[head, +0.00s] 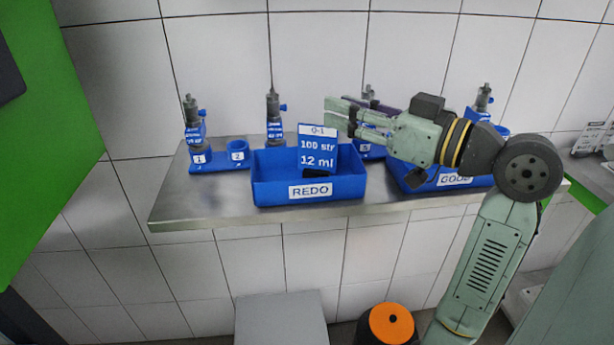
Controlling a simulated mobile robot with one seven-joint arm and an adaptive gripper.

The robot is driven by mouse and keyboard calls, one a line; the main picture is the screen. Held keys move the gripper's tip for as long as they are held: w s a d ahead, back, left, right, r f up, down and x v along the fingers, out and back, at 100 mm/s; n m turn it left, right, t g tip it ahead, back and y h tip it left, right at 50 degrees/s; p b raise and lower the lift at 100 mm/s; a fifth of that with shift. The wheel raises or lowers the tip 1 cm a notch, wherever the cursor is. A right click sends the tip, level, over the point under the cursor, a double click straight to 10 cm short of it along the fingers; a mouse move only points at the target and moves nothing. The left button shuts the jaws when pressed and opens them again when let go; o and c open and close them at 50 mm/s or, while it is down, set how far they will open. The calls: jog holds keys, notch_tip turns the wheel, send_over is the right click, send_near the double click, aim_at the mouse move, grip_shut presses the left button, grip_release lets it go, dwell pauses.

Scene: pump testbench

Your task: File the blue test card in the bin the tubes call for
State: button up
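The blue test card (317,145) reads "Q-1, 100 str, 12 ml" and shows upright at the REDO bin (262,186), with a dark piece below it inside the bin. I cannot tell whether it rests there or hangs above the floor. My gripper (341,112) is just above and right of the card; whether it touches the card, and how far its fingers are apart, is unclear. A second blue bin (408,183), label partly covered and seemingly "GOOD", is behind my arm. Blue tube racks (214,166) stand behind, with slots marked 1 and 2; tube contents are unreadable.
Grey pumps with blue labels stand along the back of the metal shelf (200,213), such as one at left (193,120) and one at the middle (273,118). A tiled wall is close behind. The shelf's left front is clear. An orange-topped black cylinder (390,323) is below.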

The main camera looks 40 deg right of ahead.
jog(key=v, duration=0.5)
jog(key=shift+s+d, duration=0.1)
jog(key=shift+s, duration=0.2)
jog(key=shift+s, duration=0.1)
